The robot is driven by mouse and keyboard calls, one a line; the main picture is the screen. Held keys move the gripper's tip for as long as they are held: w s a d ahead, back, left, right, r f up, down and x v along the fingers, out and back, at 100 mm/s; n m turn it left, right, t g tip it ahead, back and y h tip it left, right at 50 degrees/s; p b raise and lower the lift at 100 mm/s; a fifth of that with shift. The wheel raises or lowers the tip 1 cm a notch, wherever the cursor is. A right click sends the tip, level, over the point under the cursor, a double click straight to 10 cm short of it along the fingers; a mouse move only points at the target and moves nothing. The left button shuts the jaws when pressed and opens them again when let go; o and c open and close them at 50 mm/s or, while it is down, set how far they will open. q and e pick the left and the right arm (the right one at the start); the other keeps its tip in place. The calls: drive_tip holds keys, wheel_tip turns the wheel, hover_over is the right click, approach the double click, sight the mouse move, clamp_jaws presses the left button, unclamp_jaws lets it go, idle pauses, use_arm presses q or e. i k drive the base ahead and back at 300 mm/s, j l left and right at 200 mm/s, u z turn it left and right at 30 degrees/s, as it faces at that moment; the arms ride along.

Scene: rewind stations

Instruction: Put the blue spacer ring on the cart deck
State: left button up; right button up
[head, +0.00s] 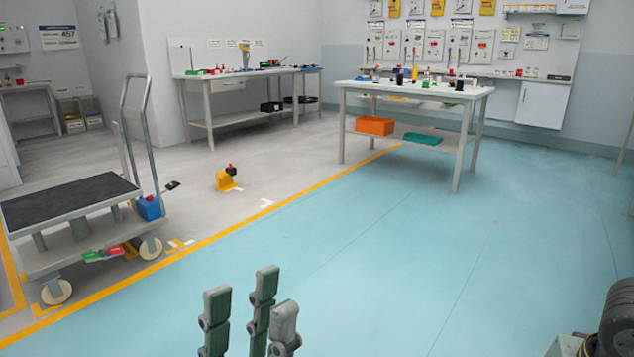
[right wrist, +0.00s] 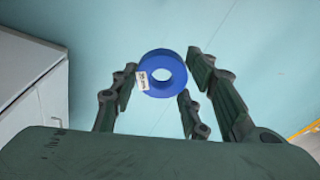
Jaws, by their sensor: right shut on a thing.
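The blue spacer ring (right wrist: 162,73), with a small white label on its left side, is between the fingertips of my right gripper (right wrist: 164,88) in the right wrist view. That gripper is shut on it, and blue-green floor shows behind. The cart deck (head: 70,198), a flat dark surface with a grey rim, is at the left of the head view. It looks bare. My left gripper (head: 240,310) is at the bottom middle of the head view, its fingers apart and nothing between them. It is well away from the cart.
A grey handle (head: 150,125) rises at the cart's right end. A blue box (head: 150,208) and red and green items (head: 105,254) are low beside it. A yellow object (head: 228,180) stands on the floor beyond. A loaded table (head: 415,88) is farther back. The blue-green floor between is open.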

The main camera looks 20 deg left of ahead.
sight(50, 207)
drive_tip(key=i+j+u, duration=0.15)
drive_tip(key=j+u, duration=0.35)
drive_tip(key=i+j+u, duration=0.25)
drive_tip(key=u, duration=0.25)
drive_tip(key=i+j+u, duration=0.3)
drive_tip(key=u, duration=0.2)
drive_tip(key=i+j+u, duration=0.3)
drive_tip(key=u, duration=0.2)
drive_tip(key=i+l+u, duration=0.1)
drive_tip(key=i+u, duration=0.3)
drive_tip(key=i, duration=2.45)
